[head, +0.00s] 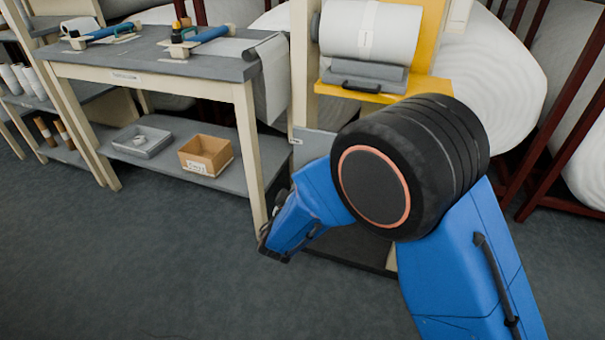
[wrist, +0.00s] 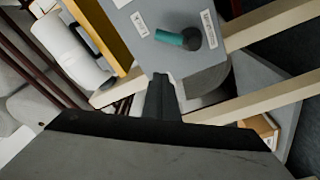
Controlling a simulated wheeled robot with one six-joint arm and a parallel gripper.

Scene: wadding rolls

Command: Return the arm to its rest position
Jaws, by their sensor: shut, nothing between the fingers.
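My blue arm is folded at its large black elbow joint, in front of the yellow roll stand. Its forearm slopes down to the left. My gripper (wrist: 160,88) shows in the wrist view as dark fingers, shut with nothing between them. In the head view only a small dark part at the forearm's lower end shows, beside the front leg of the workbench (head: 150,82), and the fingers are hard to make out there. I cannot tell whether the arm touches the bench leg.
The yellow stand (head: 434,45) holds a white roll (head: 340,30). The bench's lower shelf (head: 228,178) carries a cardboard box (head: 205,155) and a grey tray (head: 142,142). Dark red racks with big white rolls (head: 505,80) stand behind at right. The floor (head: 120,260) at lower left is clear.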

